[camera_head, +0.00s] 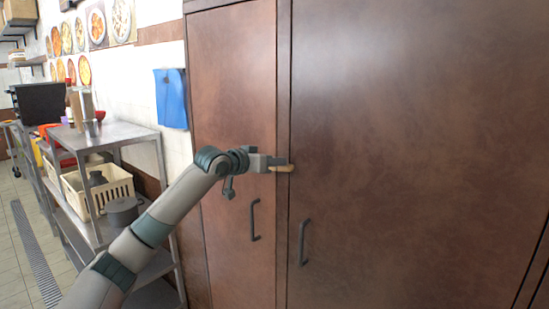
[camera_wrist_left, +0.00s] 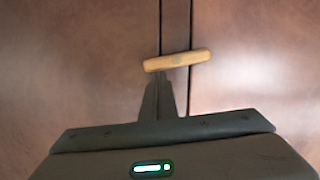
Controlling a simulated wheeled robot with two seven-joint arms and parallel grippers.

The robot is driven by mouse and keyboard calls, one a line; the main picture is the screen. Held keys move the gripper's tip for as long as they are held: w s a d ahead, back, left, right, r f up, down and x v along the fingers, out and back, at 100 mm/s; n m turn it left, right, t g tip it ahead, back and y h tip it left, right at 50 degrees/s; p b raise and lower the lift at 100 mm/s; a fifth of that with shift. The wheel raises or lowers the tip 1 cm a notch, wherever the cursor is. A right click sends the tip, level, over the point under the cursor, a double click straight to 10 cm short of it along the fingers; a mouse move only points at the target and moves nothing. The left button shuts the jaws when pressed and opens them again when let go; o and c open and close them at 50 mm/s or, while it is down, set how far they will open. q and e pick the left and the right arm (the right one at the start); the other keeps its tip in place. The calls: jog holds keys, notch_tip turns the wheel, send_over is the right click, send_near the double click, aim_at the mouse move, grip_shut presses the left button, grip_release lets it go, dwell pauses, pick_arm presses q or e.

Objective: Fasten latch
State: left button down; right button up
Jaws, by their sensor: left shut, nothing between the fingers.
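The latch (camera_head: 283,168) is a small tan wooden bar on the brown cabinet, at the seam between its two doors. In the left wrist view the latch (camera_wrist_left: 177,60) lies across the seam, nearly level, with its right end slightly higher. My left gripper (camera_head: 284,160) is at the latch, its fingers shut with nothing between them. In the left wrist view the fingertips (camera_wrist_left: 166,78) are just below the latch; I cannot tell whether they touch it. The left door (camera_head: 235,75) and right door (camera_head: 420,130) look closed. My right gripper is out of view.
Dark handles (camera_head: 254,220) and (camera_head: 303,243) stick out from the doors below the latch. A steel shelf unit (camera_head: 115,135) with a cream crate (camera_head: 75,190) and a pot (camera_head: 123,212) stands left of the cabinet. A blue sheet (camera_head: 171,98) hangs on the wall. Floor shows at far left.

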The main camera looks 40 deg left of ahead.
pick_arm(q)
jog(key=shift+d+f+m+y, duration=0.3)
jog(key=shift+m, duration=0.5)
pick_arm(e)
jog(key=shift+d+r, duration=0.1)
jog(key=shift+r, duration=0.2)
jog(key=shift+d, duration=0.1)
pick_arm(q)
jog(key=shift+p, duration=0.3)
pick_arm(e)
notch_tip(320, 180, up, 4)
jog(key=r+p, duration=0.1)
jog(key=p, duration=0.3)
pick_arm(q)
jog(key=s+r+b, duration=0.5)
jog(key=s+r, duration=0.1)
jog(key=s, duration=0.3)
jog(key=shift+s+a+r, duration=0.2)
jog(key=shift+s+a, duration=0.15)
jog(key=shift+a, duration=0.05)
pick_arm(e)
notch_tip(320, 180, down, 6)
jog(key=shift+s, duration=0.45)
pick_arm(q)
jog(key=shift+f, duration=0.1)
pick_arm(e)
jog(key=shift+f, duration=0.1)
